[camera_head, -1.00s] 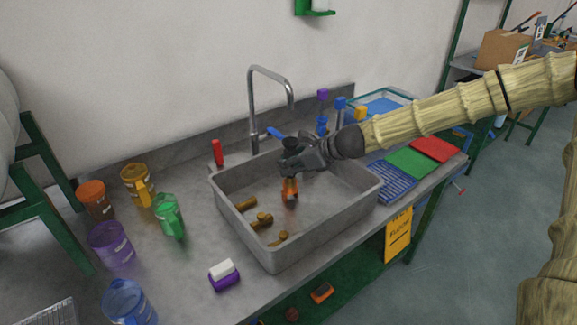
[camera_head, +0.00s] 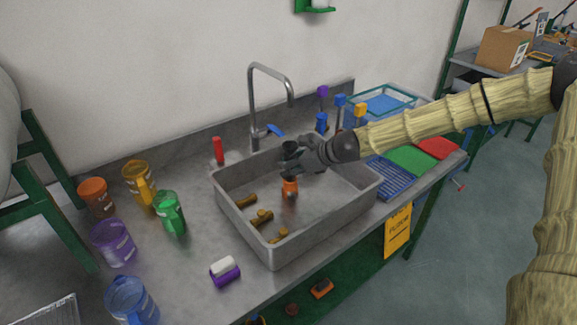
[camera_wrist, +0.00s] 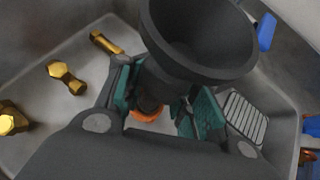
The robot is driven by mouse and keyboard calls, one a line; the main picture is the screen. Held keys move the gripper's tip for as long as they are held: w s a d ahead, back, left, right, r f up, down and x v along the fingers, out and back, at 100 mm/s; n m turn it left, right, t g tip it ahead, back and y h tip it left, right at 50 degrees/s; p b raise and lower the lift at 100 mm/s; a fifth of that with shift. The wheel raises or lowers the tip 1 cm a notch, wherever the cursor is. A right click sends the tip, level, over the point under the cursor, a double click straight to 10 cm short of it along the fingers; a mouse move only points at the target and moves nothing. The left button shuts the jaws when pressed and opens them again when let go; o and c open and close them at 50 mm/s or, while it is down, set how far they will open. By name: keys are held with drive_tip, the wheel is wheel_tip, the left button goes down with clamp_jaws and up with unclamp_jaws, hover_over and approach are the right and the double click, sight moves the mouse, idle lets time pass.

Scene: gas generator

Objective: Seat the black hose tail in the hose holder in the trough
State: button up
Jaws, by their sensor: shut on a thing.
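The black hose tail (camera_wrist: 195,45) has a wide, funnel-like upper end and fills the top middle of the wrist view. It also shows in the head view (camera_head: 290,147), upright over the trough. My gripper (camera_head: 292,165) is shut on its narrower part; the teal-padded fingers (camera_wrist: 160,100) lie on both sides. The orange hose holder (camera_head: 290,187) stands in the grey trough (camera_head: 325,225), directly below the gripper. Its orange rim (camera_wrist: 146,114) shows under the tail in the wrist view. The tail's lower end is largely hidden, so I cannot tell how deep it sits.
Several brass fittings (camera_head: 262,218) lie on the trough floor left of the holder. A faucet (camera_head: 252,105) rises behind the trough. Colored jugs (camera_head: 170,212) stand to the left, and colored mats (camera_head: 410,162) lie to the right.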

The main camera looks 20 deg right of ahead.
drive_tip(key=shift+f, duration=0.1)
drive_tip(key=o, duration=1.2)
drive_tip(key=shift+r, duration=0.2)
drive_tip(key=shift+s+d+r, duration=0.35)
drive_tip(key=v, duration=1)
drive_tip(key=shift+s+d+r, duration=0.2)
